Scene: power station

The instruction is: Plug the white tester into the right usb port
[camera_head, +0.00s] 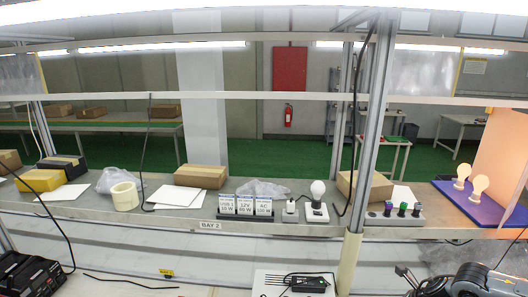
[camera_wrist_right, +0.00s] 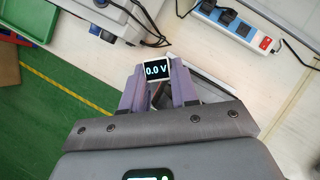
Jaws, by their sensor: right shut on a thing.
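The white tester (camera_wrist_right: 153,71) is a small square block with a dark screen reading 0.0 V. In the right wrist view it sits between the purple fingertips of my right gripper (camera_wrist_right: 158,82), which is shut on it. Its plug end is hidden. My right arm shows at the lower right of the head view, where the tester cannot be made out clearly. I cannot identify the right usb port in either view. My left gripper is not in view.
In the right wrist view, a white power strip (camera_wrist_right: 262,42) with a red switch lies at the upper right, and a grey device (camera_wrist_right: 115,22) with a knob is beyond the tester. A black adapter (camera_head: 308,284) lies low in the head view. A shelf (camera_head: 270,222) crosses behind.

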